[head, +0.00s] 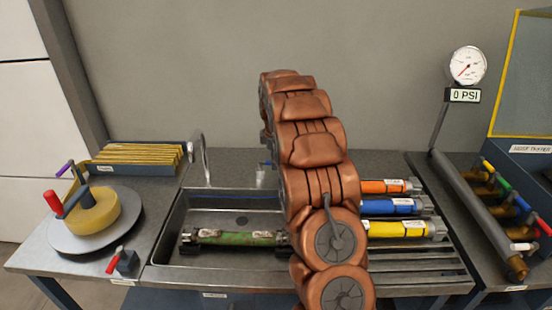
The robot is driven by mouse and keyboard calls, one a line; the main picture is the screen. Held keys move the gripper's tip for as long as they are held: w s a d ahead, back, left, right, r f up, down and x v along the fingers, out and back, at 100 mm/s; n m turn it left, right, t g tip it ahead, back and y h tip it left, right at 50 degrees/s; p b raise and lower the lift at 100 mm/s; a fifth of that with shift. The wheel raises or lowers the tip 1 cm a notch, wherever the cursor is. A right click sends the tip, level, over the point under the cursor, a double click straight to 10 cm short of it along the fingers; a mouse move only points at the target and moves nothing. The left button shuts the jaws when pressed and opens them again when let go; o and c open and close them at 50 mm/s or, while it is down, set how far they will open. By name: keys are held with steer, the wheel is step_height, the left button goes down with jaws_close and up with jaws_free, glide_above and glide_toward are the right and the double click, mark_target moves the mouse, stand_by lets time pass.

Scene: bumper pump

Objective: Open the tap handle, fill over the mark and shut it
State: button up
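A curved grey spout (203,158) rises behind the sink (172,222). A small dark block with a red lever (118,261) sits at the counter's front edge, left of the sink; I cannot tell whether it is the tap handle. A green cylinder (235,237) with dark end fittings lies in the sink. A small clear or pale piece with blue above it (261,176) shows beside my arm, too small to identify. My copper arm crosses the middle of the view and hides part of the sink. My gripper is hidden. No fill mark can be made out.
Orange (384,187), blue (388,207) and yellow (400,229) cylinders lie on the ribbed board right of the sink. A yellow drum with a red-handled crank (92,213) stands left. A gauge (467,67) reading 0 PSI stands above a grey pipe (470,205) with coloured valves.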

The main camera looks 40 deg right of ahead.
steer(key=shift+c, duration=0.3)
jaws_close()
